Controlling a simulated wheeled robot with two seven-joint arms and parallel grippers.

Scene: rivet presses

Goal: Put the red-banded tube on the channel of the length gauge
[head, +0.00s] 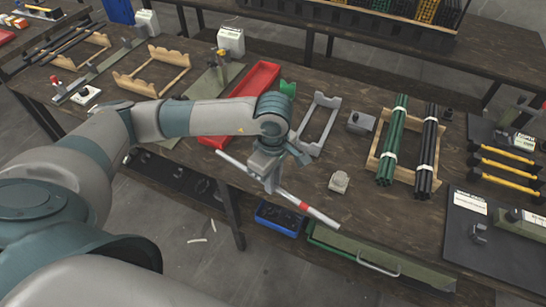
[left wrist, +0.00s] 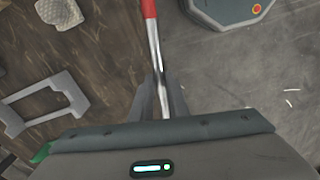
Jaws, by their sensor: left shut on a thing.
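The red-banded tube (head: 320,216) is a thin silver rod with a red band toward its right end. My left gripper (head: 270,185) is shut around the tube near its middle and holds it slanted above the bench's front edge. In the left wrist view, the tube (left wrist: 154,45) runs up from between the fingers (left wrist: 160,100), with the red band at the top edge. A long narrow rail (head: 100,70) with a red knob lies at the far left of the bench; it looks like the length gauge, but its channel is too small to make out. My right gripper is out of view.
A red tray (head: 262,78), a grey cradle (head: 305,130) and a small grey block (head: 339,182) are near the gripper. A wooden rack (head: 372,160) holds green and black tube bundles. Wooden stands (head: 135,88) are at the left.

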